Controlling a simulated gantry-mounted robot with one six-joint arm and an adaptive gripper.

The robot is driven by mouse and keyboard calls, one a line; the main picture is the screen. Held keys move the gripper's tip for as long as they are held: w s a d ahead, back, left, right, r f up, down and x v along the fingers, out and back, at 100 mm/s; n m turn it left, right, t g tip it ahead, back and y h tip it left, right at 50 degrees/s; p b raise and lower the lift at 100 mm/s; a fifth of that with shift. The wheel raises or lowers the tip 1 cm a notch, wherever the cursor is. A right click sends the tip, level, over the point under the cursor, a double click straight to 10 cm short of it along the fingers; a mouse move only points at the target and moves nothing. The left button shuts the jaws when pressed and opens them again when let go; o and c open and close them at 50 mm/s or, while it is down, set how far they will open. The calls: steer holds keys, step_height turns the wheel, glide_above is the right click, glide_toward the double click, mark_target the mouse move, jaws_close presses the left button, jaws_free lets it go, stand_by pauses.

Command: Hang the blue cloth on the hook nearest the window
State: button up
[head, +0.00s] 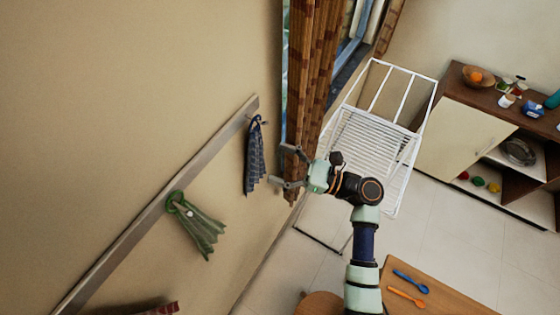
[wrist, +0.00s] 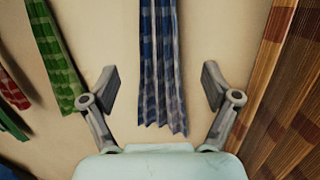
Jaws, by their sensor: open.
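The blue checked cloth (head: 254,160) hangs by a loop at the upper end of the wooden rail (head: 160,203), on the hook (head: 264,122) nearest the window (head: 352,45). My gripper (head: 282,167) is open beside the cloth's lower part, pointing at the wall. In the wrist view the blue cloth (wrist: 160,70) hangs between the open fingers (wrist: 160,88), with a gap on both sides. The fingers do not appear to touch it. The cloth's top is outside the wrist view.
A green cloth (head: 197,225) hangs farther down the rail, and a red one (head: 155,308) lower still. A brown curtain (head: 312,70) is close to my gripper. A white drying rack (head: 372,135) and a table (head: 435,290) stand to the right.

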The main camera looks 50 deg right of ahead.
steer(key=v, duration=1.2)
